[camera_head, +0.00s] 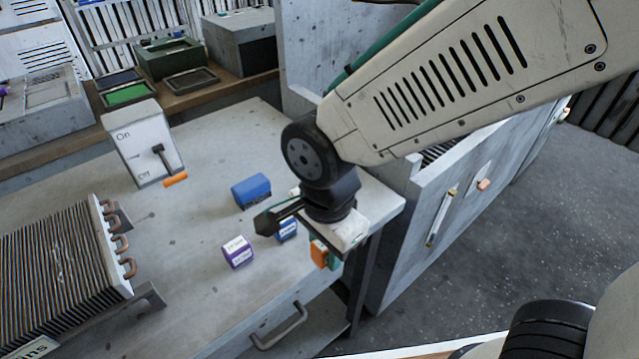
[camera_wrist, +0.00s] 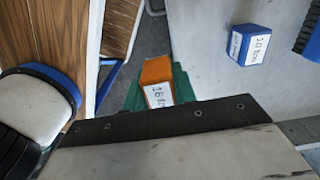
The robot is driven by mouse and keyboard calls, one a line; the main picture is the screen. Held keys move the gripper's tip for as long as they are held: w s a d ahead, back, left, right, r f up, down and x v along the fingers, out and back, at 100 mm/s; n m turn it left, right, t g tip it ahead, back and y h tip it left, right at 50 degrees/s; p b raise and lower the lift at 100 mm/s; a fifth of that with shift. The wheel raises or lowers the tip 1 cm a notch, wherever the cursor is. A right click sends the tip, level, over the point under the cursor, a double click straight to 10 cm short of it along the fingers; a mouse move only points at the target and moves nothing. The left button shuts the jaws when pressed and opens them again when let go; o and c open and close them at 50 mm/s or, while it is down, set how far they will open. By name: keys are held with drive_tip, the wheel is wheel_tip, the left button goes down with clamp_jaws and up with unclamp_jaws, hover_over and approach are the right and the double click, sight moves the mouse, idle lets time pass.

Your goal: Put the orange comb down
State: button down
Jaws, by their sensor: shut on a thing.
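The orange comb (camera_head: 319,253) hangs below my wrist at the right front edge of the grey workbench (camera_head: 205,215). My gripper (camera_head: 326,255) is shut on it. In the wrist view the orange comb (camera_wrist: 155,72) sits between the green fingers of my gripper (camera_wrist: 158,88), with a white label facing the camera that seems to read 16. The comb's lower end is partly hidden by the fingers and wrist. I cannot tell how far it is from the bench edge or whether it touches anything.
A small blue labelled block (camera_head: 288,231), a purple labelled block (camera_head: 237,252) and a larger blue object (camera_head: 251,190) stand on the bench left of my gripper. A finned coil (camera_head: 65,265) and an On/Off switch box (camera_head: 143,143) are farther left. Bare bench lies between.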

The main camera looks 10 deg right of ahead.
drive_tip(key=shift+f, duration=0.1)
drive_tip(key=w, duration=0.5)
drive_tip(key=w+d+f, duration=0.1)
drive_tip(key=w, duration=0.9)
drive_tip(key=shift+d+f, duration=0.15)
drive_tip(key=shift+f, duration=0.05)
drive_tip(key=shift+w+f, duration=0.2)
drive_tip(key=shift+f, duration=0.7)
drive_tip(key=shift+w+f, duration=0.2)
drive_tip(key=shift+f, duration=0.7)
drive_tip(key=shift+f, duration=0.25)
